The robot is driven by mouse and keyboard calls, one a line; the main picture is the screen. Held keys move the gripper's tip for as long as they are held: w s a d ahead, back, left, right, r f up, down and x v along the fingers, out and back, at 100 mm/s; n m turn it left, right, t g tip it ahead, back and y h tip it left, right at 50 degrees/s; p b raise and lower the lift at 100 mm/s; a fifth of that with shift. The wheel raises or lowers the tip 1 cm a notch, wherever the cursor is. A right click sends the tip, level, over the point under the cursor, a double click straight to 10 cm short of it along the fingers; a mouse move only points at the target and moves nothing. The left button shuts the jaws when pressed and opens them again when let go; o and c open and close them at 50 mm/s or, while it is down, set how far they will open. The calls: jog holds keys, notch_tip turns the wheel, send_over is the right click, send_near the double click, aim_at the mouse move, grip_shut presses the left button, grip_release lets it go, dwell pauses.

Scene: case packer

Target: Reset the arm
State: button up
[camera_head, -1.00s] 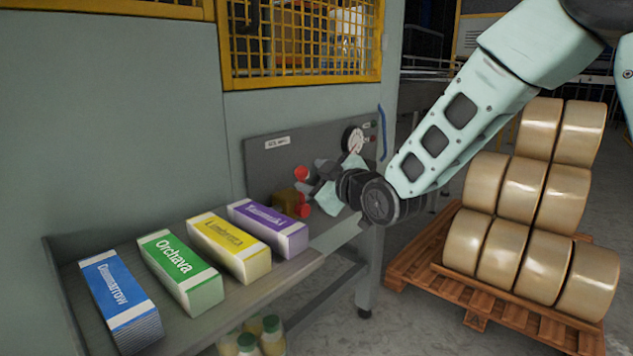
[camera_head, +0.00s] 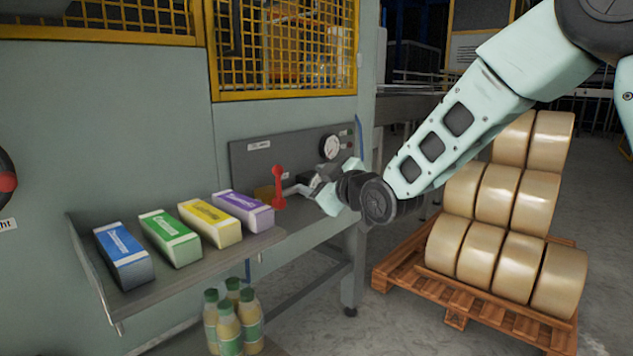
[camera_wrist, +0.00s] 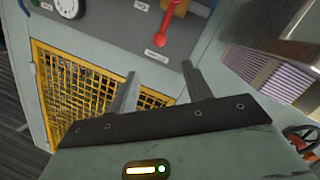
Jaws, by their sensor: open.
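My gripper (camera_head: 300,188) is at the right end of the shelf, in front of the grey control panel. In the wrist view my gripper (camera_wrist: 158,78) has its two fingers spread apart with nothing between them. A red lever (camera_head: 279,188) with a yellowish base stands just left of my fingertips. In the wrist view the red lever (camera_wrist: 166,32) is beyond the fingers, apart from them. My arm reaches in from the upper right.
Blue (camera_head: 123,256), green (camera_head: 169,238), yellow (camera_head: 210,222) and purple (camera_head: 243,209) cartons line the shelf (camera_head: 190,272). Several bottles (camera_head: 229,325) stand below. A gauge (camera_head: 330,147) is on the panel. A pallet (camera_head: 400,269) of large tan rolls (camera_head: 492,250) stands right.

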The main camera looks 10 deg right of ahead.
jog(key=s+d+f+m+g+h, duration=0.5)
jog(key=s+d+f, duration=0.4)
jog(key=d, duration=0.2)
jog(key=s+d+f+m+g+h, duration=0.1)
jog(key=s+d+f+m+g, duration=0.25)
jog(key=s, duration=0.55)
jog(key=s+d+f+m+g+h, duration=0.1)
jog(key=s+d+f+m+g, duration=0.2)
jog(key=s, duration=0.6)
jog(key=s+a+r+n+g, duration=0.15)
jog(key=s+a+n, duration=0.25)
jog(key=s+a, duration=0.45)
jog(key=s+a+r+n+g, duration=0.15)
jog(key=s+a+n, duration=0.25)
jog(key=s+a, duration=0.4)
notch_tip(320, 180, up, 17)
jog(key=w+p, duration=0.2)
jog(key=p, duration=1.6)
jog(key=shift+a+r+m+g+y, duration=0.15)
jog(key=shift+a+m+g+y, duration=0.05)
jog(key=shift+m+g+y, duration=0.2)
